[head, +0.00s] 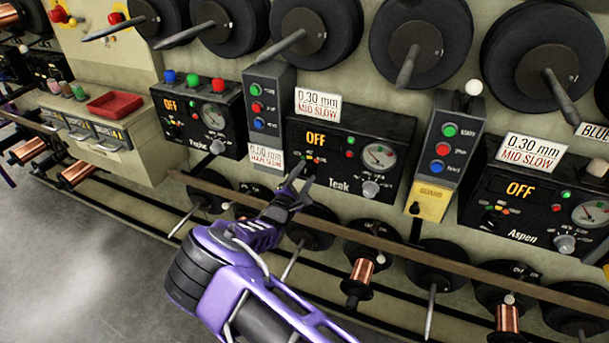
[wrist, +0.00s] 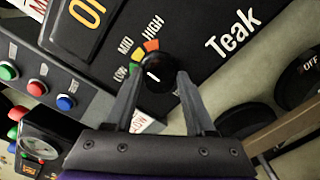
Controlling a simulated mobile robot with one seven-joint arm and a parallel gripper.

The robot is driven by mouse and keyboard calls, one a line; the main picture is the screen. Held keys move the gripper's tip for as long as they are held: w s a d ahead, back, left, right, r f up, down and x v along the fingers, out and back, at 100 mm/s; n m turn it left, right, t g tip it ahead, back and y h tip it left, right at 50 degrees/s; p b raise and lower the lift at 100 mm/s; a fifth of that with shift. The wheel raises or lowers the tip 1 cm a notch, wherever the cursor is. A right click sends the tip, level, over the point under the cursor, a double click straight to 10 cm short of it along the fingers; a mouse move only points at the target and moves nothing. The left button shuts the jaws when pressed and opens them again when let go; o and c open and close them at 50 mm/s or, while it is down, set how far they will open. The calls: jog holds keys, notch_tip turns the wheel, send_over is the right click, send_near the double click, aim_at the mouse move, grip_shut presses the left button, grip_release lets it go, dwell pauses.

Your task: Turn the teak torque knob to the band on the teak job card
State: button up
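The teak panel (head: 392,137) is black, with a lit OFF display and the name Teak. The teak job card (head: 318,103) above it reads 0.30 mm MID SLOW. In the wrist view the torque knob (wrist: 158,74) is round and black with a white pointer line. LOW, MID and HIGH stand around it, with a coloured band arc (wrist: 149,46) running from green to red. The pointer slants up-left, toward the LOW side. My gripper (wrist: 161,68) has one finger on each side of the knob and appears shut on it. In the head view my gripper (head: 304,178) largely hides the knob.
A grey dial knob (head: 370,188) and a gauge (head: 379,156) sit right of my gripper on the same panel. A button box (head: 268,97) stands left and another (head: 449,140) right, over a yellow guard (head: 430,202). A rail (head: 400,241) runs below the panel.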

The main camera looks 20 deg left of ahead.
jog(key=o, duration=0.3)
jog(key=shift+o, duration=0.2)
jog(key=s+a, duration=0.1)
jog(key=s, duration=1.6)
jog(key=shift+s+a, duration=0.15)
jog(key=shift+s, duration=0.1)
jog(key=shift+w, duration=0.1)
